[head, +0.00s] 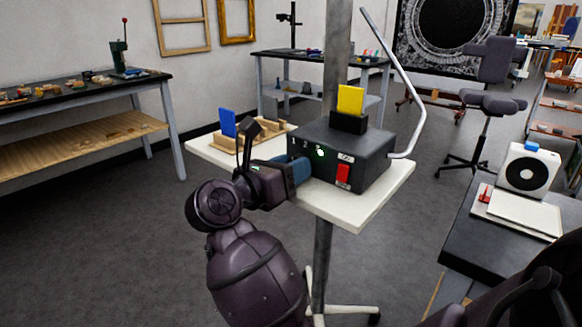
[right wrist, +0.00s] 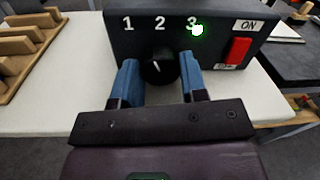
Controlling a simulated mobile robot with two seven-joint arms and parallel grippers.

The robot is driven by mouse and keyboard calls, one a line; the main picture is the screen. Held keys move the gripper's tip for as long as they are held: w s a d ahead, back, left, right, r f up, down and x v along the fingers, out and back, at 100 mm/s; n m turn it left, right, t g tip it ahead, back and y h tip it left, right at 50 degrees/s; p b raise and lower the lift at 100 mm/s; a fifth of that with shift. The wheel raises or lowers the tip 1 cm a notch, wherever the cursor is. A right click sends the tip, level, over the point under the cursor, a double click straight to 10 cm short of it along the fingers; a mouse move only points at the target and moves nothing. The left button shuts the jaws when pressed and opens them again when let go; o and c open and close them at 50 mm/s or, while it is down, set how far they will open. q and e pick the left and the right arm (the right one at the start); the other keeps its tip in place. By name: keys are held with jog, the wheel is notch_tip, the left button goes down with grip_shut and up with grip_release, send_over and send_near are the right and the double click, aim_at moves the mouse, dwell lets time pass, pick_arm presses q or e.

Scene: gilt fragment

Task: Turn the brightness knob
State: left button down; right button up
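The brightness knob (right wrist: 159,68) is round and black, on the front of a dark control box (head: 348,155). In the right wrist view its white mark points up, a little left, near the 2. My right gripper (right wrist: 159,70) has a blue finger on each side of the knob, with no clear gap. In the head view the right gripper (head: 292,170) is at the box's front, and its fingers hide the knob. A green light (right wrist: 197,29) glows by the 3. My left gripper is not in view.
The box stands on a white stand top (head: 365,207), with a yellow plate (head: 350,99) on it. A red switch (head: 343,173) is to the right. A wooden rack (head: 262,134) with a blue plate (head: 227,122) is to the left.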

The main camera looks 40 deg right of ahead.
jog(key=shift+c, duration=0.8)
jog(key=shift+f+m+b, duration=0.2)
jog(key=shift+m+b, duration=0.1)
jog(key=shift+m, duration=0.8)
jog(key=shift+m+b, duration=0.4)
jog(key=shift+m, duration=0.4)
jog(key=shift+r, duration=0.15)
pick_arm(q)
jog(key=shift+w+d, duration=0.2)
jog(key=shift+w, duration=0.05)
pick_arm(e)
jog(key=o, duration=0.6)
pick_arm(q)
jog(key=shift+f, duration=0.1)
pick_arm(e)
jog(key=shift+o, duration=0.2)
